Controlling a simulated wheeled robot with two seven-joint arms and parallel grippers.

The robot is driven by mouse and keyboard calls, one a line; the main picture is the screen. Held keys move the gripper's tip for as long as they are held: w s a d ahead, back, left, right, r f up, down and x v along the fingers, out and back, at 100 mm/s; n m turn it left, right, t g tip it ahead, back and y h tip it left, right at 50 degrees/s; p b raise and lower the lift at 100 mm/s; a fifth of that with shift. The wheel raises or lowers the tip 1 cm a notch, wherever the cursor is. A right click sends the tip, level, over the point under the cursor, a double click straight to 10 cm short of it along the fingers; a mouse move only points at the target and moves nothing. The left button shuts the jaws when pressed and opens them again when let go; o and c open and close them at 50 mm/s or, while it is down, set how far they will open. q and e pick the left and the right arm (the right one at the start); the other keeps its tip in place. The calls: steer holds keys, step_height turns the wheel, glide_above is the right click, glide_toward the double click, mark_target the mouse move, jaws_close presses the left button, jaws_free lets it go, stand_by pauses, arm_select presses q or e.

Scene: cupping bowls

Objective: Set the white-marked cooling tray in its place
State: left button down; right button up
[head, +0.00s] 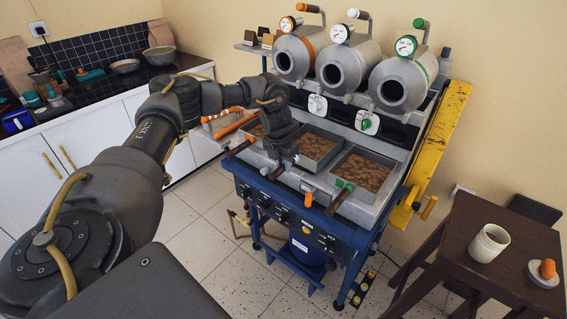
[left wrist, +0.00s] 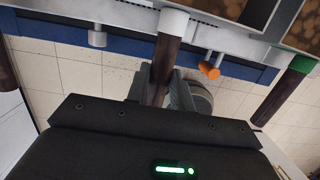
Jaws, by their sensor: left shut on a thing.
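The white-marked cooling tray (head: 318,147), a steel box with brown beans, is at the middle bay of the roaster's blue stand, between the other two trays. I cannot tell whether it sits fully down. Its dark handle (left wrist: 163,60) with a white collar (left wrist: 173,22) points to the front. My left gripper (head: 287,158) is shut on this handle, with fingers on both sides of it in the left wrist view (left wrist: 160,88). My arm and hand hide part of the tray and handle in the head view. My right gripper is not in view.
The green-marked tray (head: 365,172) with beans is close on the right, its handle (head: 339,199) pointing forward. An orange-marked tray (head: 252,151) is on the left, partly hidden. An orange knob (head: 308,199) sits on the front rail. Three roasting drums (head: 341,67) stand behind.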

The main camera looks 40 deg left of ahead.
arm_select(q)
steer(key=shift+f, duration=0.3)
stand_by(0.4)
steer(key=shift+f+b, duration=0.35)
steer(key=c, duration=1.1)
jaws_free()
steer(key=shift+c, duration=0.2)
steer(key=o, duration=0.3)
steer(key=shift+r, duration=0.1)
steer(key=shift+s+r+p, duration=0.2)
steer(key=shift+r+p, duration=0.8)
steer(key=shift+s+r+p, duration=0.15)
steer(key=shift+r+p, duration=0.8)
steer(key=shift+s+r+p, duration=0.15)
steer(key=shift+r+p, duration=0.7)
steer(key=shift+r, duration=0.05)
